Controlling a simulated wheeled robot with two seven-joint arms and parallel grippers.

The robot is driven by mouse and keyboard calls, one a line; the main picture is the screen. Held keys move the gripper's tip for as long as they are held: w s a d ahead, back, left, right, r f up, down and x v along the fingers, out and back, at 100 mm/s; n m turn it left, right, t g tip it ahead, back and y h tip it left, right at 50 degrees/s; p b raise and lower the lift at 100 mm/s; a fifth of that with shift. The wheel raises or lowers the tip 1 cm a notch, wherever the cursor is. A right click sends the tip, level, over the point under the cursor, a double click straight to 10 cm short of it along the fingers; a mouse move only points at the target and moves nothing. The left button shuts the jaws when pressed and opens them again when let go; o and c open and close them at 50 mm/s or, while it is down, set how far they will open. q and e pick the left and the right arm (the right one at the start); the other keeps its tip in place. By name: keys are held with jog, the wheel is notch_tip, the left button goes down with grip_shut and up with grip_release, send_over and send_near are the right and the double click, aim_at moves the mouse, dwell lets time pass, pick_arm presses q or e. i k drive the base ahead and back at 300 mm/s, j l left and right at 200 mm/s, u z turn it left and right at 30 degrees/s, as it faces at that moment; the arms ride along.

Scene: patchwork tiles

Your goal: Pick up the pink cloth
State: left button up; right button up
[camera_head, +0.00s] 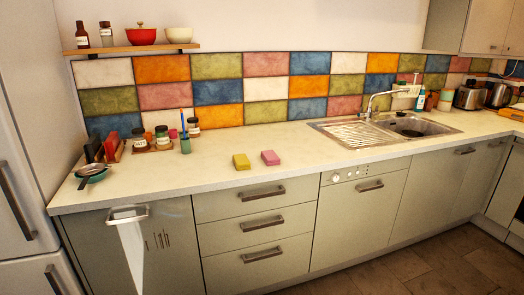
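In the head view, a small pink block-shaped piece (270,158), like a folded cloth or sponge, lies flat on the pale countertop (330,163). It is near the front edge, left of the sink. A similar yellow piece (241,161) lies just to its left, apart from it. Neither of my grippers is in view.
The sink (408,127) with its drainer is to the right. Drawers (262,223) fill the front below. Counter around the pink piece is clear.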

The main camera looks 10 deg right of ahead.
aim_at(270, 158)
jog(key=i+l+z, duration=0.1)
jog(key=i+z, duration=0.85)
jog(key=i+j+z, duration=0.2)
jog(key=z, duration=0.3)
jog(key=i+l+z, duration=0.25)
jog(key=z, duration=0.25)
jog(key=i+z, duration=0.95)
jog(key=u, duration=2.6)
jog(key=l, duration=0.1)
